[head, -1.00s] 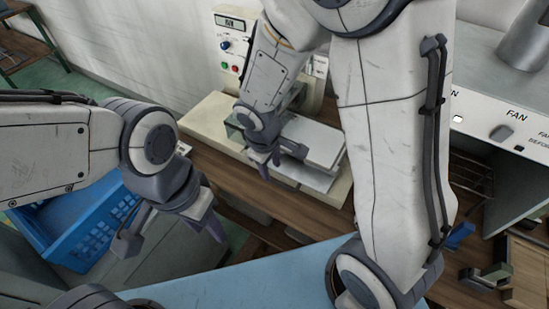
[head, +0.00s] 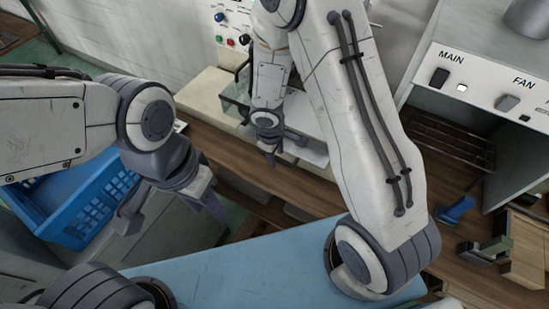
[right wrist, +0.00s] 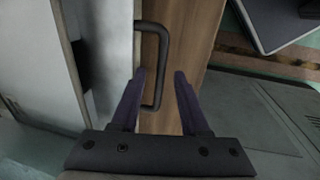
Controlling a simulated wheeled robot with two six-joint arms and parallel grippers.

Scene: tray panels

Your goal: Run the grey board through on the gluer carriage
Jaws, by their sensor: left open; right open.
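The gluer (head: 200,95) is a cream machine at the back centre in the head view. A pale grey flat piece (head: 312,152) shows on it, partly behind my right arm; I cannot tell whether it is the board or carriage plate. My right gripper (head: 268,150) is open over the gluer's front edge. In the right wrist view its fingers (right wrist: 160,72) point at a dark U-shaped handle (right wrist: 163,50) on a pale body (right wrist: 105,60). The handle's bar shows between the fingertips; contact cannot be told. My left gripper (head: 172,215) is open and empty near the blue crate.
A blue crate (head: 95,215) stands at the left. A light blue surface (head: 250,265) lies in front. A wooden bench top (head: 225,150) runs below the gluer. A grey cabinet with MAIN and FAN switches (head: 480,85) stands at the right, with a wire rack (head: 445,140) inside.

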